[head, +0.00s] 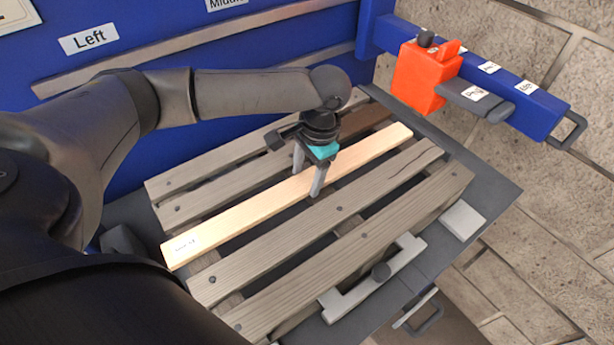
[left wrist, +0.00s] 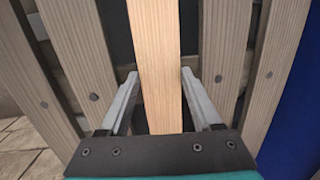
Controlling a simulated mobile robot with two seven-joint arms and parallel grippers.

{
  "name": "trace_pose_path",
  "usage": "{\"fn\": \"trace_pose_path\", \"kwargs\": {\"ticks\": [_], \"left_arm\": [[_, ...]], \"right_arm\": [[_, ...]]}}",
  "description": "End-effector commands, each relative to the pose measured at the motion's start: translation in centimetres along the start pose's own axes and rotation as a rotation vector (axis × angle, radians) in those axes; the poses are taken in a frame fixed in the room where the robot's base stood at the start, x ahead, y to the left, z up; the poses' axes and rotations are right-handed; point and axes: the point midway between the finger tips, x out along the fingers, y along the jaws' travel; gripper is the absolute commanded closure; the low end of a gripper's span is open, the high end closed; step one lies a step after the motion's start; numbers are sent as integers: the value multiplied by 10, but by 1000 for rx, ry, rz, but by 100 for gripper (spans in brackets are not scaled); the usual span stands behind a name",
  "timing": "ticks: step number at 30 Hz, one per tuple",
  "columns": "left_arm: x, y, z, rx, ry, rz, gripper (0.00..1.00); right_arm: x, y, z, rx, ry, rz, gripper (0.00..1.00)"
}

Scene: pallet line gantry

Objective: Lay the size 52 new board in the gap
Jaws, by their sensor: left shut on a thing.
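The new board (head: 240,212) is pale, clean wood with a small label at its near left end; the label's text is too small to read surely. It lies along the gap between the grey slats of the pallet (head: 300,240), roughly parallel to them. I cannot tell whether it rests on the bearers or is slightly above them. My left gripper (head: 307,180) is shut on the board near its middle, one finger on each side. In the left wrist view the board (left wrist: 155,60) runs between the fingertips (left wrist: 160,75). My right gripper is not in view.
A blue arm with an orange block (head: 425,78) and a grey clamp piece (head: 475,97) stands at the upper right. A pale bracket with a dark knob (head: 375,278) is at the table's front edge. A blue wall with a "Left" sign (head: 88,38) is behind the pallet.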

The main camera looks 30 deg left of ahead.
Motion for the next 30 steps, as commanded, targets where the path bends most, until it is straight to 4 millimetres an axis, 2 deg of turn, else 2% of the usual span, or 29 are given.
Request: {"fn": "trace_pose_path", "kwargs": {"ticks": [10,11,18,19,27,30], "left_arm": [[2,0,0,0,0,0,100],[3,0,0,0,-1,-1,34],[3,0,0,0,0,-1,7],[3,0,0,0,0,0,5],[2,1,0,1,0,1,5],[-6,0,-1,1,2,1,5]], "right_arm": [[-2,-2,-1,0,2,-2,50],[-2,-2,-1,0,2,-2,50],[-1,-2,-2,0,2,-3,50],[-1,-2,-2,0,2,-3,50],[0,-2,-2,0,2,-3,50],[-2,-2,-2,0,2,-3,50]]}}
